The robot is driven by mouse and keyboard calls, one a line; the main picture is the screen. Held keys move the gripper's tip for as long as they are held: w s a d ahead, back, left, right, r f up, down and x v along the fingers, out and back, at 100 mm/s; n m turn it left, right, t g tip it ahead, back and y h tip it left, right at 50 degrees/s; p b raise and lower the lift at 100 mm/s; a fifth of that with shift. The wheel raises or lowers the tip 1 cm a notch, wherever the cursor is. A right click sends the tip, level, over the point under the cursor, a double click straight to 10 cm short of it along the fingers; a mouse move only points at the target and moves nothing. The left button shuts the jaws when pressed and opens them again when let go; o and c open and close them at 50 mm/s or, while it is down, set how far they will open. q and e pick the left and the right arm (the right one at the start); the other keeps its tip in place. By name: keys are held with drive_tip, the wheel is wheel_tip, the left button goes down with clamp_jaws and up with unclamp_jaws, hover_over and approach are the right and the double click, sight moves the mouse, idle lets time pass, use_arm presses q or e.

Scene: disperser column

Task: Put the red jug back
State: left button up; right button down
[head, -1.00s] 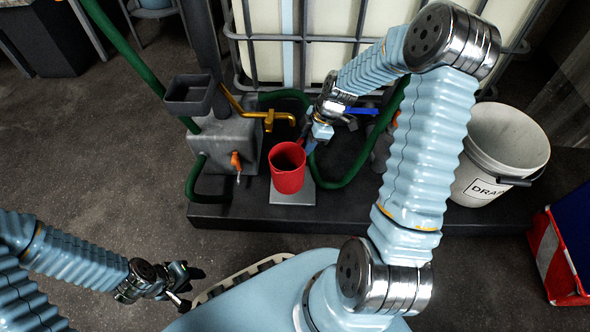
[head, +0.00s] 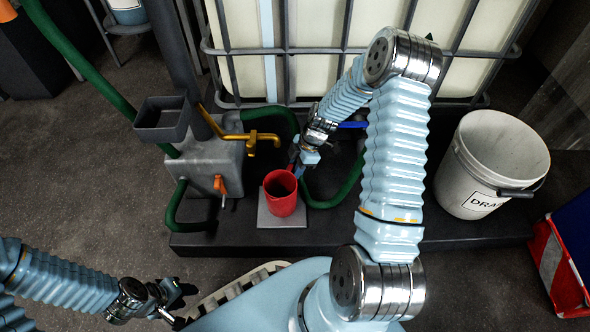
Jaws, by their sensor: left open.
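The red jug (head: 281,203) stands upright on the light grey square plate (head: 267,219) on the dark platform, and its open top faces me. My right gripper (head: 297,168) is just behind the jug at its upper right, by a bit of red that may be the handle. The fingers are small and partly hidden there, so I cannot tell if they grip it. My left gripper (head: 179,303) is open and empty at the lower left, well away from the jug.
A yellow tap (head: 262,138) and a grey pump block (head: 212,160) with an orange lever (head: 220,185) are left of the jug. Green hoses (head: 345,187) curve around it. A caged tank (head: 300,60) stands behind. A white drain bucket (head: 465,180) is at right.

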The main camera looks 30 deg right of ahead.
drive_tip(key=shift+r, duration=0.1)
drive_tip(key=c, duration=1)
unclamp_jaws()
drive_tip(key=shift+d+r, duration=0.15)
drive_tip(key=shift+r, duration=0.2)
drive_tip(key=p+v, duration=0.2)
drive_tip(key=v, duration=0.9)
drive_tip(key=shift+d+r, duration=0.1)
drive_tip(key=shift+d, duration=0.05)
drive_tip(key=shift+p, duration=0.3)
